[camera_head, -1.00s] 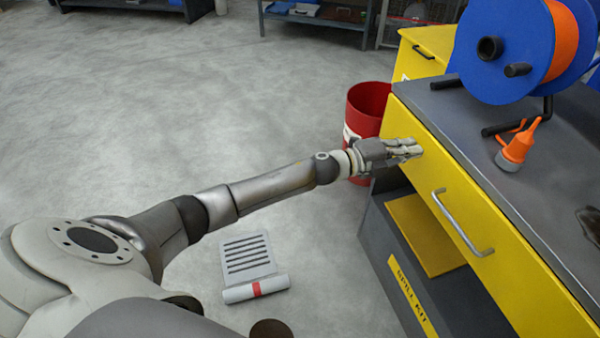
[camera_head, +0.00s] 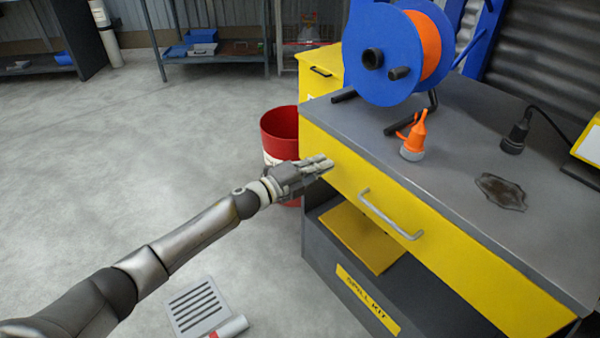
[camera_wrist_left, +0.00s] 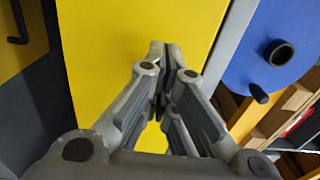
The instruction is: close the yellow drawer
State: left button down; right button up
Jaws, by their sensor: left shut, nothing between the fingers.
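The yellow drawer (camera_head: 440,233) is a wide front with a grey bar handle (camera_head: 390,214), just under the grey worktop. I see no clear gap between its top edge and the worktop in the head view. My left gripper (camera_head: 328,164) is shut and empty, with its fingertips at the left end of the drawer front, left of the handle. In the left wrist view the closed fingers (camera_wrist_left: 172,52) point at the yellow face (camera_wrist_left: 115,50). They look touching or very close; I cannot tell which. My right gripper is not in view.
A blue and orange cable reel (camera_head: 395,58), an orange nozzle (camera_head: 413,138) and a dark patch (camera_head: 502,191) are on the worktop (camera_head: 462,150). A red bin (camera_head: 280,130) stands behind my left gripper. An open shelf labelled spill kit (camera_head: 366,300) lies below.

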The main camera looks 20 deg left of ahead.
pick_arm(q)
jog(key=v, duration=1.1)
jog(key=shift+a+p, duration=0.2)
jog(key=shift+p, duration=0.25)
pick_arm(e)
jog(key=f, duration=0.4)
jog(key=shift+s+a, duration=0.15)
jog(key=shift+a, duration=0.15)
